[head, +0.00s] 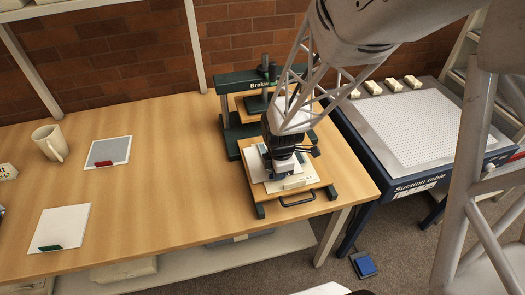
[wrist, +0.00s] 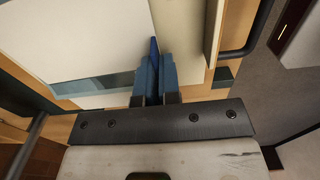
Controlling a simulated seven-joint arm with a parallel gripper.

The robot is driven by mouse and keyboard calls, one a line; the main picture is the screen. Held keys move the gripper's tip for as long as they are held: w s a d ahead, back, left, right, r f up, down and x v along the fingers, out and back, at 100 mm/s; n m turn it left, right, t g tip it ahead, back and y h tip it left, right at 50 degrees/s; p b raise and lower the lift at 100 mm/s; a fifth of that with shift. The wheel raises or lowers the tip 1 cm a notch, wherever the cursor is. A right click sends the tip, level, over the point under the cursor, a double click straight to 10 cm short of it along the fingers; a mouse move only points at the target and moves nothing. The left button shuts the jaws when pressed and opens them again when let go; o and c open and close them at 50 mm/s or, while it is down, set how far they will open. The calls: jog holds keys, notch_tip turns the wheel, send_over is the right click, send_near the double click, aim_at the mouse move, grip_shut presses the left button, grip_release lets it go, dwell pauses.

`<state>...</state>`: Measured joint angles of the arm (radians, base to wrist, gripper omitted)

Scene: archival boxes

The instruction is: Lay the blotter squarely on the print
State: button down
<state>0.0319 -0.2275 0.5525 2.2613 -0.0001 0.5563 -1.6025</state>
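The blotter, a plain white sheet (wrist: 80,35), lies over the print (wrist: 95,86) in the wrist view. A blue-grey strip and pale margin of the print show along the blotter's lower edge, so the two look offset; whether they touch is unclear. My gripper (wrist: 154,72) has its fingers close together at the blotter's right edge, apparently shut on an upright dark blue tab there. In the head view my gripper (head: 283,172) is low over the sheets on the press's front board (head: 264,195) and hides part of them.
At left are a mug (head: 47,141), a red-tabbed grey print (head: 113,148) and a green-tabbed white sheet (head: 66,222). The suction table (head: 425,130) is right. The middle tabletop is clear.

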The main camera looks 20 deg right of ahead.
aim_at(311, 167)
jog(key=shift+w+d, duration=0.2)
jog(key=shift+d, duration=1.65)
jog(key=shift+w+d, duration=0.25)
jog(key=shift+d, duration=1.65)
jog(key=shift+w+d, duration=0.2)
jog(key=shift+d, duration=1.65)
jog(key=c, duration=1.3)
grip_release()
jog(key=shift+o, duration=0.2)
jog(key=shift+r, duration=0.15)
notch_tip(311, 167, up, 8)
jog(key=shift+f, duration=0.2)
